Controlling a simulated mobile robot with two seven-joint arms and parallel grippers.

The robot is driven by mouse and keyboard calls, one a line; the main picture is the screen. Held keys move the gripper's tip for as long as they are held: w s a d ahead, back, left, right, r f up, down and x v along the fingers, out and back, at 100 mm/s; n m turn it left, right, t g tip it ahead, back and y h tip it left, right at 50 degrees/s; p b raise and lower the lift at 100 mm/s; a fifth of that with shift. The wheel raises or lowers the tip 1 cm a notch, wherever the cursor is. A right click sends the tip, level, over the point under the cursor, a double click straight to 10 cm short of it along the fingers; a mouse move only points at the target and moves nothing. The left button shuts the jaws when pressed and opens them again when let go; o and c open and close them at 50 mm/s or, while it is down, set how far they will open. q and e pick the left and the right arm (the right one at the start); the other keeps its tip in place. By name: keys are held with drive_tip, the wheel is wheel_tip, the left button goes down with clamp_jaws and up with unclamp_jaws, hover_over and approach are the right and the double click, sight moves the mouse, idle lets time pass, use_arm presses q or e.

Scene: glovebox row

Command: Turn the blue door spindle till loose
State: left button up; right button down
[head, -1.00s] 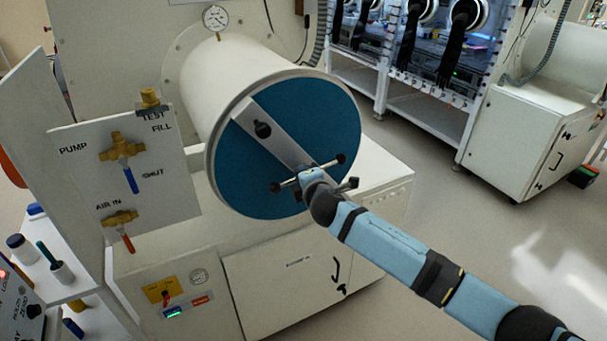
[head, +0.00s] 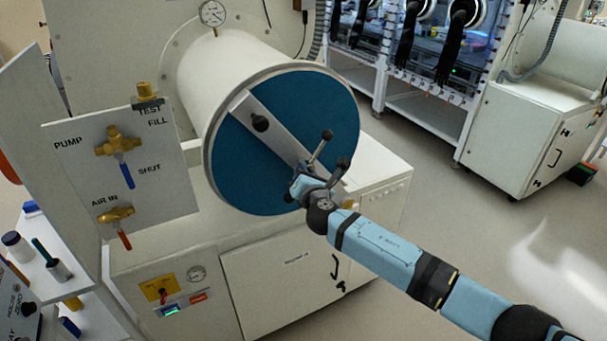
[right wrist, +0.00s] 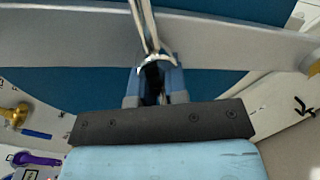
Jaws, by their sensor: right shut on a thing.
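The round blue door (head: 325,95) closes the end of the white antechamber cylinder in the head view. A grey strap bar (head: 278,138) crosses it diagonally. The spindle (head: 319,149), a metal cross-handle with black knobs, sits toward the bar's lower right end. My right gripper (head: 301,183) is shut on a spindle arm at the lower left of the hub and partly hides the hub. In the right wrist view the spindle's metal rod (right wrist: 148,25) runs down between the blue fingers (right wrist: 156,85). My left gripper is not in view.
A valve panel (head: 170,190) with brass valves stands left of the door. A white cabinet (head: 270,285) is below the door. A black knob (head: 260,123) sits on the upper part of the bar. Open floor (head: 450,240) lies to the right.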

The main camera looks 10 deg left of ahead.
drive_tip(key=shift+d+n, duration=0.1)
drive_tip(key=shift+n, duration=0.4)
drive_tip(key=c, duration=1.1)
unclamp_jaws()
drive_tip(key=shift+c, duration=0.2)
drive_tip(key=b+v, duration=0.1)
drive_tip(key=v, duration=1.2)
drive_tip(key=shift+s, duration=0.3)
drive_tip(key=shift+d+f, duration=0.1)
drive_tip(key=shift+f, duration=0.1)
